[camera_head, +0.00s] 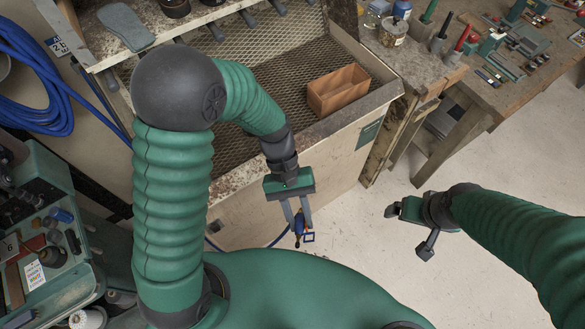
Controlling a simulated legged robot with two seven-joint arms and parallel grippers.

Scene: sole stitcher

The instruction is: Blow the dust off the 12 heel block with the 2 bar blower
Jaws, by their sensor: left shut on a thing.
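My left gripper (299,218) points down in front of the bench's pale front panel. Its two fingers are shut on a small blue tool (298,227), which looks like the blower. A small blue-edged square tag hangs beside it, and a blue hose (278,238) runs behind it. A label (57,46) by the coiled blue hose at far left seems to start with 2. My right gripper (409,230) is over the floor at right, fingers spread apart and empty. No heel block marked 12 can be made out.
A mesh-floored bench bay (260,80) holds an open wooden box (338,90) at its right. Coiled blue hose (40,85) hangs at left above a green case (50,210) of tools. A cluttered workbench (470,50) stands at upper right. Floor at right is clear.

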